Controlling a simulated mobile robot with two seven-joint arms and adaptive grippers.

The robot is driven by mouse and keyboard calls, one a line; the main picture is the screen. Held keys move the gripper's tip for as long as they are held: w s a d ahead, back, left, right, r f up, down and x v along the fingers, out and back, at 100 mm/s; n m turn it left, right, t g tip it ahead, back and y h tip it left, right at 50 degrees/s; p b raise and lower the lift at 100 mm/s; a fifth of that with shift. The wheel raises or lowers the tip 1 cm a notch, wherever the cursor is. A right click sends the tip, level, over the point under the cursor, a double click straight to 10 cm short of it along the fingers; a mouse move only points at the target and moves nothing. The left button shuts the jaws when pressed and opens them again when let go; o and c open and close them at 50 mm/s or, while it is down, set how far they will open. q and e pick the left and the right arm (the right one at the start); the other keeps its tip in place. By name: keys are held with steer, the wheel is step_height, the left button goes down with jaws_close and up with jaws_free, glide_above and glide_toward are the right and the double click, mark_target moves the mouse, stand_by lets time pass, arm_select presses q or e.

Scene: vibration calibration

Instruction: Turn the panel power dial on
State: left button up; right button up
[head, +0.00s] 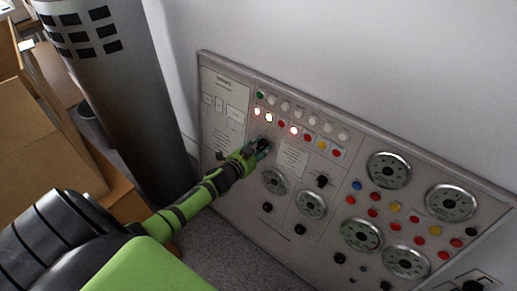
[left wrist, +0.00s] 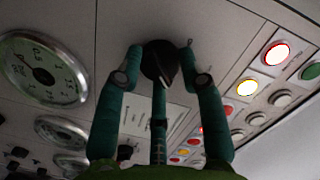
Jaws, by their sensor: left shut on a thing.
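The control panel (head: 225,131) leans along the wall in the head view, with lamps, gauges and dark knobs on its face. My left gripper (head: 258,148) reaches the panel's upper left part, below the row of lit lamps. The left gripper (left wrist: 163,75) is shut on this dial. In the head view the gripper mostly hides the dial. My right gripper is in neither view.
Gauges (head: 273,181) sit right of and below the gripper. Lit lamps (head: 269,117) and several red, yellow and white buttons line the panel's top. A grey cylinder (head: 125,90) and cardboard boxes (head: 50,120) stand at the left.

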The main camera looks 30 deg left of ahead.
arm_select(q)
steer(key=shift+w+r, duration=0.2)
steer(key=shift+r, duration=0.2)
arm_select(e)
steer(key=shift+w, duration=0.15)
arm_select(q)
steer(key=o, duration=1.1)
steer(key=shift+o, duration=0.2)
steer(key=shift+d+f, duration=0.1)
steer(key=shift+f, duration=0.1)
steer(key=shift+s, duration=0.15)
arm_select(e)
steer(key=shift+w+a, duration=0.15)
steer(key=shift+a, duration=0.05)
arm_select(q)
steer(key=v, duration=1.2)
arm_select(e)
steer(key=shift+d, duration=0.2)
